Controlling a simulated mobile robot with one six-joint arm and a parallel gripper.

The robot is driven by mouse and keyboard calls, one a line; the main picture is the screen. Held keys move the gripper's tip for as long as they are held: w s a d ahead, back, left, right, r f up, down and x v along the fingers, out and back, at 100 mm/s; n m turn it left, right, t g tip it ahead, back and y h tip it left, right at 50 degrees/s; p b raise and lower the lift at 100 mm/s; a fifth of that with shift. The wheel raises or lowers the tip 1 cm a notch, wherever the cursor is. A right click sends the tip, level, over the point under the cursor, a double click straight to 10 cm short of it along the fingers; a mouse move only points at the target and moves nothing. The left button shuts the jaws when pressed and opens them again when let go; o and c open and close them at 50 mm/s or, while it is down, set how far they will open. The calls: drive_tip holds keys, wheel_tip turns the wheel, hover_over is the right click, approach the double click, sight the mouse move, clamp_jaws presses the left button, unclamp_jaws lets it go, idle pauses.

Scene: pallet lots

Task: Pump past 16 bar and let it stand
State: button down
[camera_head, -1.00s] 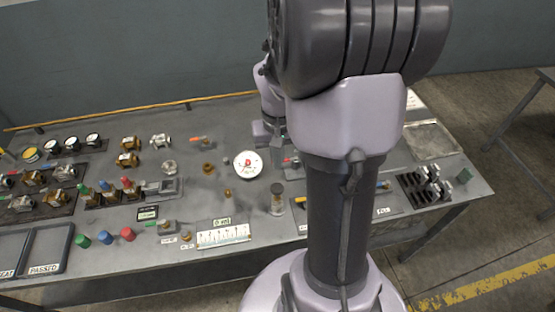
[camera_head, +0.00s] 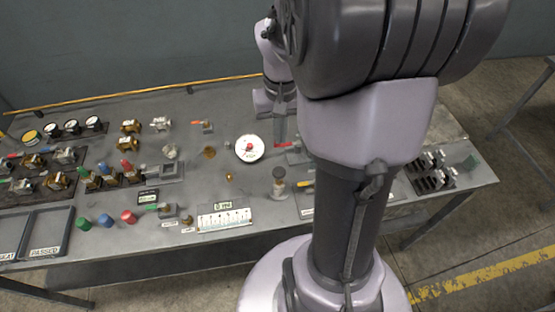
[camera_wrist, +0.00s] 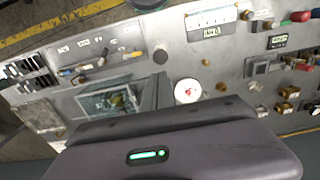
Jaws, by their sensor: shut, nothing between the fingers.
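A round white dial gauge (camera_head: 249,148) with a red mark near its centre lies face up mid-bench; it also shows in the wrist view (camera_wrist: 187,91). Its reading is too small to tell. A white scale panel (camera_head: 224,219) with a small readout above it stands at the bench's front; its digits are not surely readable. My gripper (camera_head: 281,133) is shut and empty, low over the bench just right of the gauge, next to a red part. My arm partly hides that area. In the wrist view, a grey framed fixture (camera_wrist: 112,101) lies left of the gauge; I cannot tell whether it is the pump.
Brass and steel fittings (camera_head: 130,126), several small gauges (camera_head: 72,127) and coloured caps (camera_head: 129,216) crowd the left. A dark weighted post (camera_head: 279,185) stands in front of the gauge. Black slotted blocks (camera_head: 430,172) sit right. Trays (camera_head: 47,233) stand front left.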

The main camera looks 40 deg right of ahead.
sight(280, 174)
wheel_tip(280, 174, down, 14)
drive_tip(key=b, duration=0.5)
drive_tip(key=shift+r, duration=0.1)
wheel_tip(280, 174, down, 4)
drive_tip(key=b, duration=0.3)
drive_tip(key=shift+s+a+r, duration=0.15)
wheel_tip(280, 174, up, 14)
drive_tip(key=p, duration=0.7)
drive_tip(key=shift+r, duration=0.2)
